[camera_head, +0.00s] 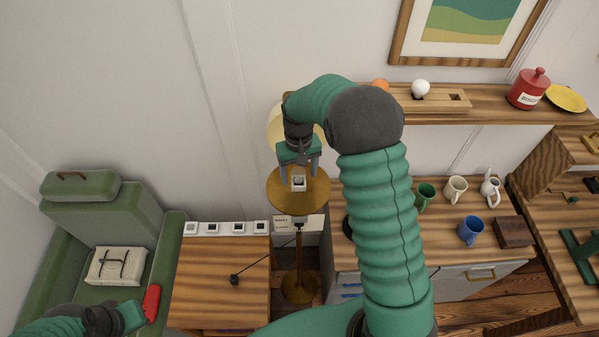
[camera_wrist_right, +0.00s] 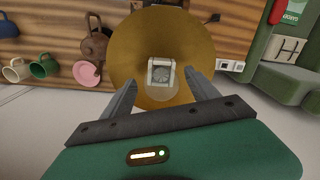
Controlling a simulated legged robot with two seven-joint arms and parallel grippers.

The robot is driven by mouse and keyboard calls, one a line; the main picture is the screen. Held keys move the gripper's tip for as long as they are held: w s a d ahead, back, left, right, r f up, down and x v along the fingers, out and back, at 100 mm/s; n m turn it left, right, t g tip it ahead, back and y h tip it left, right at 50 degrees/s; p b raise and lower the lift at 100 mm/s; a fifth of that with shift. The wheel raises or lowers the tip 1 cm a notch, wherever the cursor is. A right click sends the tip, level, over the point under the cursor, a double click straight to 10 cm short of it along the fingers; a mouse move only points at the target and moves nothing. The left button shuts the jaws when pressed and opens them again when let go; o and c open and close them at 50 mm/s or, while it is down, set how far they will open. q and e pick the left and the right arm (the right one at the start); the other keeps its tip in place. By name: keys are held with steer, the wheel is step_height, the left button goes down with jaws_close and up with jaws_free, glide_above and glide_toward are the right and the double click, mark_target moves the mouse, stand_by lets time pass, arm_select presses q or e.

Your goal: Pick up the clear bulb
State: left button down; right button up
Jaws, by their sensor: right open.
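A small white square holder (camera_head: 298,183) sits over the round brass tabletop (camera_head: 281,200). In the right wrist view the holder (camera_wrist_right: 161,66) shows with a faint see-through round shape, seemingly the clear bulb (camera_wrist_right: 161,92), at it; the bulb's outline is hard to make out. My right gripper (camera_head: 299,172) is open above the brass table, its fingers pointing down on either side of the holder and apart from it. In the wrist view its fingers (camera_wrist_right: 163,86) flank the bulb, empty. My left gripper (camera_head: 137,315) is at the lower left near a red object (camera_head: 152,302); its fingers are unclear.
A wooden rack (camera_head: 453,101) on the wall shelf holds a white bulb (camera_head: 421,88) and an orange one (camera_head: 380,86). A pale yellow globe (camera_head: 275,126) is partly behind my right arm. Several mugs stand on the right counter (camera_head: 440,240). A green armchair (camera_head: 165,260) is left.

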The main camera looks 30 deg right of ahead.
steer(key=shift+a, duration=0.2)
steer(key=shift+a+r, duration=0.1)
steer(key=shift+a, duration=0.1)
steer(key=c, duration=0.5)
steer(key=shift+c, duration=1)
steer(key=shift+d, duration=0.5)
steer(key=c, duration=0.7)
steer(key=shift+c, duration=0.3)
steer(key=shift+a, duration=0.15)
